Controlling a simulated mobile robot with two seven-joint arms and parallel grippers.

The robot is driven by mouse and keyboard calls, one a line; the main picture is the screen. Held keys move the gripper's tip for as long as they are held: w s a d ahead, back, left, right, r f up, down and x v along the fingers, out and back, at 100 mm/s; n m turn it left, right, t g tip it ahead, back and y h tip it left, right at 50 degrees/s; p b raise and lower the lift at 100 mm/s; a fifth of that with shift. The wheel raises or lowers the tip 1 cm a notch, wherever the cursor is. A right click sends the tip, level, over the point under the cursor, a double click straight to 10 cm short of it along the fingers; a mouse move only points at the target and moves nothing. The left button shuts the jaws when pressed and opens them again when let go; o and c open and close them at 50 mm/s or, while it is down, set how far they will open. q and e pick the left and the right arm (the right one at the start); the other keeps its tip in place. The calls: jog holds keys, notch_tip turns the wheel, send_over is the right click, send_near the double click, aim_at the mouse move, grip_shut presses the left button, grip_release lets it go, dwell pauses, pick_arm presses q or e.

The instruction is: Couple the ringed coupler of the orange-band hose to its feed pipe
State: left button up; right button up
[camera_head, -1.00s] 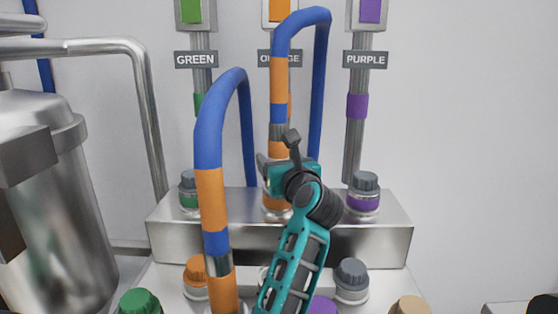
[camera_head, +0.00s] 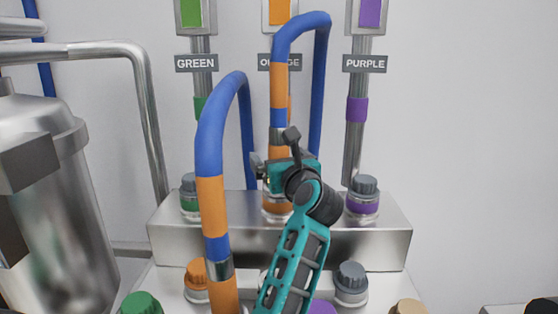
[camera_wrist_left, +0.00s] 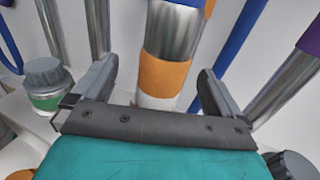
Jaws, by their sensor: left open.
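The orange-band hose is blue with orange bands (camera_head: 278,85). It arches behind my arm and comes down to a metal sleeve and an orange coupler (camera_head: 278,152) above the orange feed position. In the left wrist view the orange coupler (camera_wrist_left: 166,75) has bare metal above it and a pale ring (camera_wrist_left: 157,102) below. My left gripper (camera_head: 268,168) is at this coupler. Its two fingers (camera_wrist_left: 160,85) stand apart on either side of it, with gaps visible, so it is open. The coupler's lower end and its joint are hidden by the gripper. My right gripper is not in view.
A second blue hose with orange bands (camera_head: 212,205) rises close left of my arm. Capped green (camera_head: 190,198) and purple (camera_head: 363,197) stubs flank the coupler on the metal block (camera_head: 370,240). Several capped fittings stand in front. A steel tank (camera_head: 55,200) is at left.

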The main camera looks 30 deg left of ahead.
aim_at(279, 126)
pick_arm(q)
jog(key=shift+r+p, duration=2.4)
jog(key=shift+r, duration=3)
